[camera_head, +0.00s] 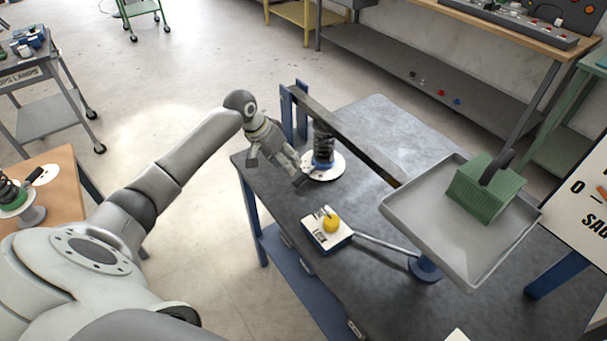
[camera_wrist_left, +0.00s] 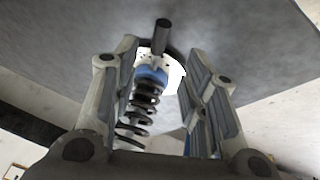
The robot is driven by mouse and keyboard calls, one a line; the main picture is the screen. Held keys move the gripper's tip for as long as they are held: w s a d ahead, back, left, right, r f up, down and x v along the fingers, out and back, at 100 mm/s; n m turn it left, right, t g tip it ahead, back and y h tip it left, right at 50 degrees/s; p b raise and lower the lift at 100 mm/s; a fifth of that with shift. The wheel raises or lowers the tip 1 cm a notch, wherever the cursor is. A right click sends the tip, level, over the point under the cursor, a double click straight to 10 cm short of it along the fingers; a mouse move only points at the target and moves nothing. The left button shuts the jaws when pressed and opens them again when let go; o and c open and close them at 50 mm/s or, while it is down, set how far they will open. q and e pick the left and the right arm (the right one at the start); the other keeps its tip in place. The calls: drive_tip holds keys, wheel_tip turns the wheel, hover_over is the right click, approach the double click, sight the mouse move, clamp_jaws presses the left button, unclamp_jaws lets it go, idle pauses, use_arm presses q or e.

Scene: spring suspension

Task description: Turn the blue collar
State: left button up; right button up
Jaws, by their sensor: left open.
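The blue collar (camera_head: 323,164) sits at the foot of a dark coil spring (camera_head: 323,140), above a round white plate (camera_head: 331,170) on the grey table. In the left wrist view the blue collar (camera_wrist_left: 152,75) shows beyond the spring (camera_wrist_left: 138,110), with a dark rod handle (camera_wrist_left: 161,38) on its far side. My left gripper (camera_head: 301,181) is beside the collar, at its left in the head view. In the wrist view its fingers (camera_wrist_left: 165,85) are open, with the spring and collar between them. I cannot tell if a finger touches the collar. My right gripper is not in view.
A beam (camera_head: 350,135) runs from blue posts to a grey tray (camera_head: 475,250) holding a green ribbed block (camera_head: 487,188). A box with a yellow knob (camera_head: 331,222) stands on the table (camera_head: 300,260) in front. Another spring unit (camera_head: 14,195) is at far left.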

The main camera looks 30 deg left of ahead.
sight(299, 179)
use_arm(q)
drive_tip(key=x, duration=0.5)
drive_tip(key=shift+s+f, duration=0.1)
drive_tip(key=x, duration=0.3)
drive_tip(key=shift+f, duration=0.1)
drive_tip(key=shift+w+f, duration=0.25)
drive_tip(key=shift+f, duration=0.1)
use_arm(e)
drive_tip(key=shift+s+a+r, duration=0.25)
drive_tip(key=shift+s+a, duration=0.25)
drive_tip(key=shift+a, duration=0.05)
use_arm(q)
drive_tip(key=shift+c, duration=0.2)
clamp_jaws()
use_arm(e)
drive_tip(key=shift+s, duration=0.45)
